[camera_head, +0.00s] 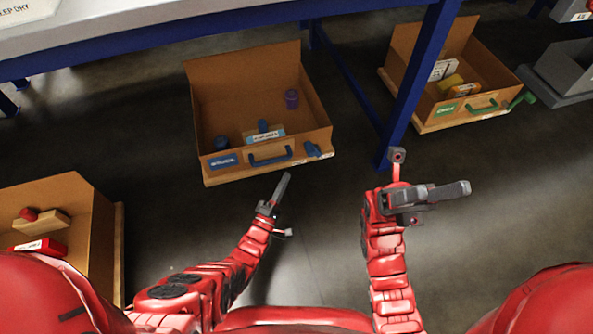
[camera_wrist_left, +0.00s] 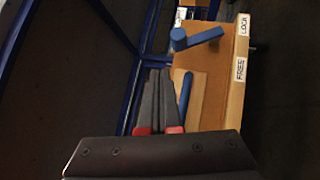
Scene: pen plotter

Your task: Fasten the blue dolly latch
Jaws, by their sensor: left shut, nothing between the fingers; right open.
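The blue dolly (camera_head: 240,172) carries an open brown box and stands on the floor at the centre of the head view. Its blue latch (camera_head: 313,151) is at the front right corner. In the left wrist view the latch (camera_wrist_left: 203,37) is a round pivot with a lever pointing right, its free end nearer the LOCK label (camera_wrist_left: 243,23) than the FREE label (camera_wrist_left: 240,70). My left gripper (camera_head: 286,176) is shut and empty, just in front of the box below the latch, apart from it in the head view. My right gripper (camera_head: 455,190) is open and empty, further right.
A blue handle (camera_head: 270,160) juts from the box front, left of the latch. The box holds a purple cylinder (camera_head: 291,98) and blue items. A dolly with green fittings (camera_head: 480,105) stands right, behind a blue table leg (camera_head: 418,75). Another box (camera_head: 75,190) is at left.

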